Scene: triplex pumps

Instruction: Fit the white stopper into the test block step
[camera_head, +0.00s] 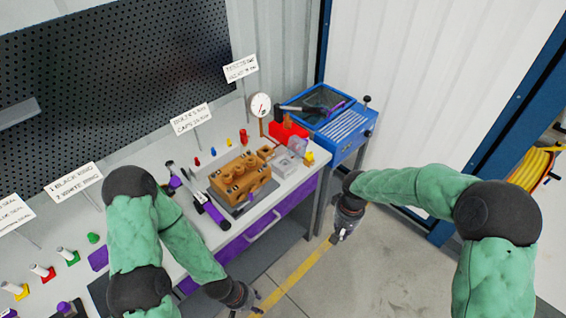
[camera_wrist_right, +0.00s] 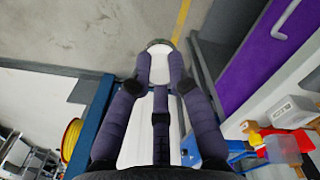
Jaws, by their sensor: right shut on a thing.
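My right gripper (camera_head: 338,238) is over the floor, in front of the bench's right end and away from the block. In the right wrist view its fingers (camera_wrist_right: 160,68) are shut on the white stopper (camera_wrist_right: 160,62), a pale round piece with a grey far end. An orange-brown block (camera_head: 240,182) with several round tops, which looks like the test block, sits on a dark plate on the bench. Its step cannot be made out. My left gripper (camera_head: 250,298) hangs low in front of the bench, empty as far as I see; its opening is too small to judge.
The bench (camera_head: 313,178) carries a gauge (camera_head: 259,105), a red box (camera_head: 288,130), a clear container (camera_head: 289,163) and a purple-and-black tool (camera_head: 212,213). A blue machine (camera_head: 347,127) stands behind its right end. Several coloured stoppers stand at the left. Floor by my right gripper is clear.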

